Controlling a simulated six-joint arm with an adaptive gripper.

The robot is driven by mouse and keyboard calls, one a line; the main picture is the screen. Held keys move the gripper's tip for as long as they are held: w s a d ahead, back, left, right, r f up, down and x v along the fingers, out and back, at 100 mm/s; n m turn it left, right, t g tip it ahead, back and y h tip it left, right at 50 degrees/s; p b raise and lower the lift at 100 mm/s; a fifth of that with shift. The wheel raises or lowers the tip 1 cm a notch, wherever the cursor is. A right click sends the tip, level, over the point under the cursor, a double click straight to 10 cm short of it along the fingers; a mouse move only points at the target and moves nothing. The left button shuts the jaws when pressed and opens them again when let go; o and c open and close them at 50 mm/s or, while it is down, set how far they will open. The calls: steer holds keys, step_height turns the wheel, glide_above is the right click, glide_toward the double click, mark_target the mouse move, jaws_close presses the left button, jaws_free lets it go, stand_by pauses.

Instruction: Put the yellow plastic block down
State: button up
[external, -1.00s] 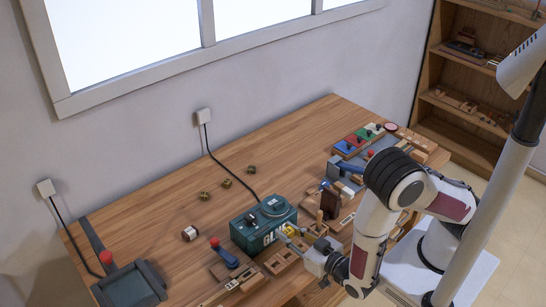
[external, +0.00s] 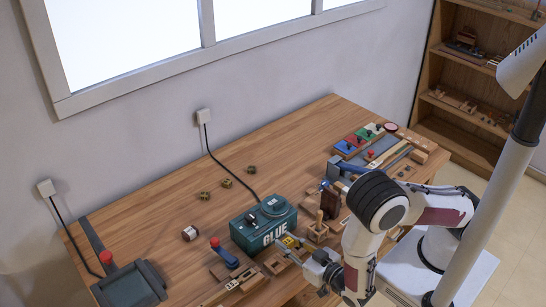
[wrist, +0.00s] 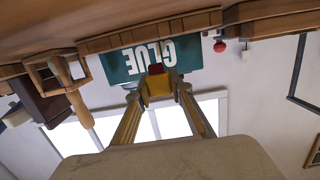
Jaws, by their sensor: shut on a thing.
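The yellow plastic block (wrist: 159,86) is between the fingertips of my gripper (wrist: 158,92) in the wrist view. A small red patch shows right behind it; I cannot tell what it belongs to. In the external view the yellow block (external: 289,241) is a small patch at the tips of my gripper (external: 285,244), just in front of the green glue box. My gripper is shut on the block. I cannot tell whether the block touches anything beneath it.
The green glue box (external: 264,224) stands close behind the gripper. Wooden holders (external: 274,264) line the table's front edge. A brown upright piece (external: 330,203) stands to the right. A blue-handled, red-topped tool (external: 224,254) is at left. The table's back middle is mostly clear.

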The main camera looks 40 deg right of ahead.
steer(key=shift+f, duration=1.85)
steer(key=shift+f, duration=0.15)
steer(key=o, duration=0.9)
steer(key=shift+c, duration=0.2)
steer(key=shift+s+r, duration=0.2)
steer(key=shift+s, duration=1.1)
steer(key=shift+s+d+r, duration=0.1)
steer(key=shift+s+r, duration=0.05)
steer(key=shift+s, duration=0.7)
steer(key=shift+s+d+r, duration=0.1)
steer(key=shift+s+r, duration=0.05)
steer(key=shift+s, duration=0.7)
steer(key=shift+s+d+r, duration=0.1)
steer(key=shift+s+r, duration=0.05)
steer(key=shift+s, duration=0.7)
